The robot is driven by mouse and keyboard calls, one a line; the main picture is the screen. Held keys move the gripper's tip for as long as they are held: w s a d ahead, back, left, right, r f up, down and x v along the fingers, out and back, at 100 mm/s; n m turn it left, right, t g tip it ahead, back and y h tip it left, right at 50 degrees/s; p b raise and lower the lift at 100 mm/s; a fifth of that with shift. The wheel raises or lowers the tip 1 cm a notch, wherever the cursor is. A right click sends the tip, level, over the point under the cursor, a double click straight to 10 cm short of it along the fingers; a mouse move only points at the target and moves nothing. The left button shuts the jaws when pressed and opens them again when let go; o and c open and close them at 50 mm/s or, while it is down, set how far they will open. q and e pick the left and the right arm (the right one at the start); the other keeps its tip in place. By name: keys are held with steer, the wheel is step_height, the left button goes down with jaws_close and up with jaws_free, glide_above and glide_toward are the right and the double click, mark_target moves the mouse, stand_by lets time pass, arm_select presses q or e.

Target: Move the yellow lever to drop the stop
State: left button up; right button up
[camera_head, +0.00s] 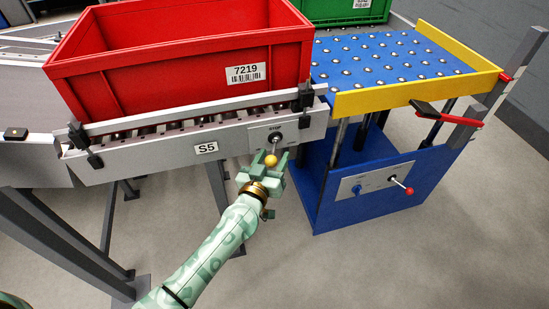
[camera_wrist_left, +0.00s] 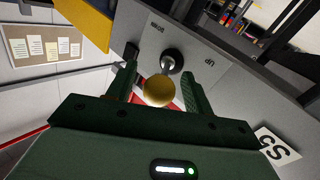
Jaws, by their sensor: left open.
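The yellow lever's ball knob (camera_head: 270,160) sticks out from a STOP plate (camera_head: 283,129) on the grey conveyor side, below the red crate's right end. My left gripper (camera_head: 266,163) is open, with its fingers on either side of the knob. In the left wrist view the yellow knob (camera_wrist_left: 160,89) lies between the open green fingers (camera_wrist_left: 162,92), with a gap visible to the right finger. Whether the left finger touches the knob I cannot tell. The stop itself I cannot make out for certain. My right gripper is not in view.
A red crate (camera_head: 190,73) labelled 7219 stands on the roller conveyor marked S5 (camera_head: 206,148). To the right is a blue ball-top lift table (camera_head: 390,62) with a yellow rim and a red-knobbed lever (camera_head: 408,190). A green crate (camera_head: 345,10) is behind. Floor in front is clear.

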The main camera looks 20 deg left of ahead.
arm_select(q)
steer(key=shift+w, duration=0.5)
steer(key=c, duration=1)
steer(key=shift+o, duration=0.2)
